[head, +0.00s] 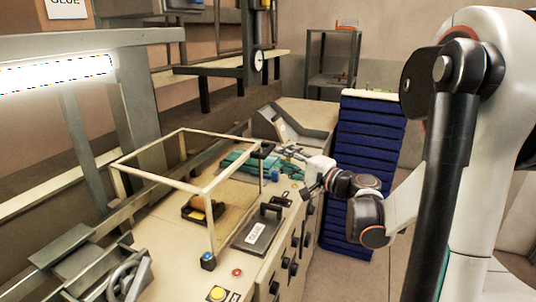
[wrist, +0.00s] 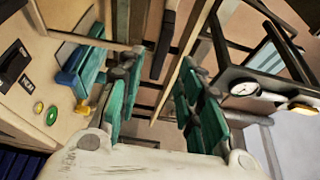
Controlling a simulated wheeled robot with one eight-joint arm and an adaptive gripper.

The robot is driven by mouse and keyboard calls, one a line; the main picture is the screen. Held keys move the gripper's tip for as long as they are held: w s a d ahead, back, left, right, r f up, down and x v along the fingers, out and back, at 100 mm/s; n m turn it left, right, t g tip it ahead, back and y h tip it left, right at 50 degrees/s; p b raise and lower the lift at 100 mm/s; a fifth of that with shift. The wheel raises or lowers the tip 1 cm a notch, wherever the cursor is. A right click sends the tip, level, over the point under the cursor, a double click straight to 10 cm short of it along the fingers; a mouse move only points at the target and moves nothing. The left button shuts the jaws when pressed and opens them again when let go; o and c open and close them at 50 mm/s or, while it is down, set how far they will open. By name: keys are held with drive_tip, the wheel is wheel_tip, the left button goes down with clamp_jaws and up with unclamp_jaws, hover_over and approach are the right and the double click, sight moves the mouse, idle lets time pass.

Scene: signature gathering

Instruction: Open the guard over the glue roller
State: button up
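The guard (head: 205,188) is a cream-edged, clear box frame, standing down over the glue roller in the head view. The orange-yellow glue roller (head: 197,213) lies in a black tray beneath it. A dark bar (head: 263,149), which looks like a handle, is at the guard's far right top corner. My gripper (head: 287,151) is just right of that corner. In the wrist view my gripper (wrist: 160,72) has its teal-padded fingers spread apart with nothing gripped. A dark bar (wrist: 163,40) and a cream rail (wrist: 185,62) show beyond the fingers; contact cannot be told.
A labelled plate with a black handle (head: 258,230) lies on the bench right of the guard. A red button (head: 237,272) and yellow button (head: 217,293) are at the front. Blue stacked trays (head: 365,150) stand right of the bench. A gauge (wrist: 244,88) shows at right.

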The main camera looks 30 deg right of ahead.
sight(270, 152)
drive_tip(key=b+x, duration=0.1)
drive_tip(key=x, duration=0.6)
drive_tip(key=shift+w+a, duration=0.1)
drive_tip(key=shift+w, duration=0.1)
clamp_jaws()
